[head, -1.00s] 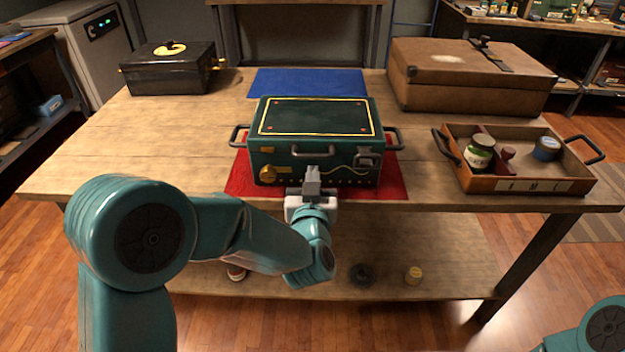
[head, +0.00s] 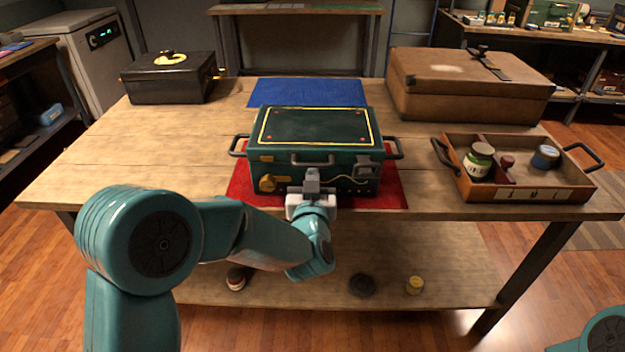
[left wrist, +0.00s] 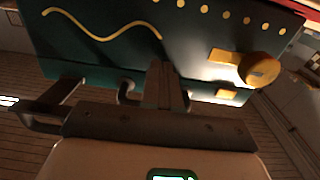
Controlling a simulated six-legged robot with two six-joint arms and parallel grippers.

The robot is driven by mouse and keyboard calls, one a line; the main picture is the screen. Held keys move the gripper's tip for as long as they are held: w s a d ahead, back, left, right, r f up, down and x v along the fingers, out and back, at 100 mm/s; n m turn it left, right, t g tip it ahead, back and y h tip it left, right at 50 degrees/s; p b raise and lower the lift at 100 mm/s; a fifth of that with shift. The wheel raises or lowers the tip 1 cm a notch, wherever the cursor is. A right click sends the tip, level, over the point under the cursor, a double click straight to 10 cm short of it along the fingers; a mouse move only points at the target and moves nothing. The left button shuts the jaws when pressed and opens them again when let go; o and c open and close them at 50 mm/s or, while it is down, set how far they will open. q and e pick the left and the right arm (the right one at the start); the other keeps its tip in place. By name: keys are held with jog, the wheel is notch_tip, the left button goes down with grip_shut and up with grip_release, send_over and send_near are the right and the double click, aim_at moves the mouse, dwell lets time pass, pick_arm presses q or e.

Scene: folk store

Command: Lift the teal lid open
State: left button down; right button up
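The teal box (head: 340,190) stands on a red mat (head: 394,192), with its teal lid (head: 312,127) down flat. The lid has a yellow border line and a dark front handle (head: 313,162). My left gripper (head: 312,175) is at the box front, just below this handle. In the left wrist view its fingers (left wrist: 166,88) are together, with the handle's ends (left wrist: 126,92) showing on either side behind them. I see nothing clearly held between them; exact contact is hard to tell. A round yellow knob (left wrist: 258,69) is on the box front. My right gripper is out of view.
A wooden tray (head: 520,196) with jars and a stamp stands right of the box. A brown case (head: 470,88) is behind it, a black box (head: 168,82) at back left, and a blue mat (head: 308,92) behind the teal box.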

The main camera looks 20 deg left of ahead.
pick_arm(q)
jog(key=shift+w, duration=0.3)
jog(key=shift+s, duration=0.1)
jog(key=shift+s+b, duration=0.25)
jog(key=shift+b, duration=0.05)
jog(key=shift+r+p, duration=0.9)
jog(key=shift+r, duration=0.55)
